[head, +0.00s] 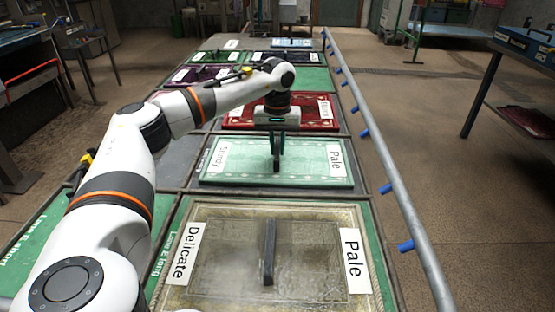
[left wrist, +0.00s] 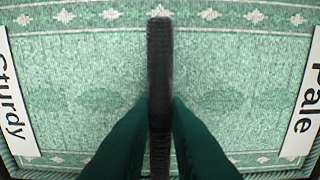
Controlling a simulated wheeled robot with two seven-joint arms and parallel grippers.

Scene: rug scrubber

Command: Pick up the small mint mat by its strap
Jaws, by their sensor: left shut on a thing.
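The small mint mat (head: 310,160) lies flat in the middle of the row, with a "Sturdy" label on its left and a "Pale" label on its right. It also fills the left wrist view (left wrist: 230,70). Its black strap (left wrist: 160,60) stands up along the mat's middle. My left gripper (head: 276,150) reaches down over the mat from above. In the left wrist view its two dark green fingers (left wrist: 160,120) press on the strap from both sides, shut on it. The mat appears to rest on its place. My right gripper is not in view.
A beige mat (head: 310,260) with "Delicate" and "Pale" labels and a black strap lies nearer. A red mat (head: 240,112) lies just beyond the mint one. A grey rail (head: 370,150) with blue pegs runs along the right side.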

